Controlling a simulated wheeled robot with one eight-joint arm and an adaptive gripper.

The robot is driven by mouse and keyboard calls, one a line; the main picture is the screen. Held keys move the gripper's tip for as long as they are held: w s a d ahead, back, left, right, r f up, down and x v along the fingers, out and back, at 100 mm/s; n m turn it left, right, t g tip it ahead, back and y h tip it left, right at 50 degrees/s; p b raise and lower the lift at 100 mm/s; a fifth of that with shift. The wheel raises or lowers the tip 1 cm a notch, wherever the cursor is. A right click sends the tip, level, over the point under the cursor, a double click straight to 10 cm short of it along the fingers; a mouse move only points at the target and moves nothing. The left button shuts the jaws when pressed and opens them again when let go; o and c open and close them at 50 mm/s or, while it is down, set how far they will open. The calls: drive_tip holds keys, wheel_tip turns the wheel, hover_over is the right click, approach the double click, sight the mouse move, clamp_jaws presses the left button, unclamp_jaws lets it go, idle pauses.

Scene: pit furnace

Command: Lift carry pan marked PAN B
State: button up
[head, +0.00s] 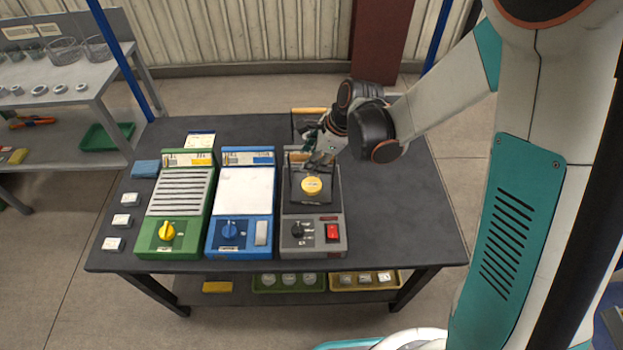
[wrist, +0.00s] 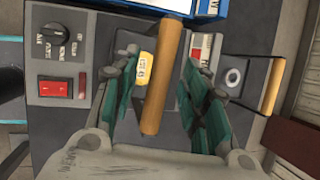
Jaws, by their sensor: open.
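My gripper (head: 318,163) is over the back part of this pan. In the wrist view my gripper (wrist: 158,95) is open, with one teal finger on each side of the handle and gaps between. A second dark pan with a wooden handle (head: 309,110) stands behind the device, partly hidden by my gripper. I cannot read a PAN B mark on either pan.
A blue device (head: 240,191) and a green device (head: 176,202) stand to the left of the grey one. Small labelled blocks (head: 121,220) line the table's left side. The table's right side (head: 410,220) is clear. A shelf below holds trays (head: 290,283).

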drive_tip(key=shift+x, duration=0.75)
drive_tip(key=shift+f+b, duration=0.2)
drive_tip(key=shift+b, duration=0.2)
drive_tip(key=shift+c, duration=0.5)
clamp_jaws()
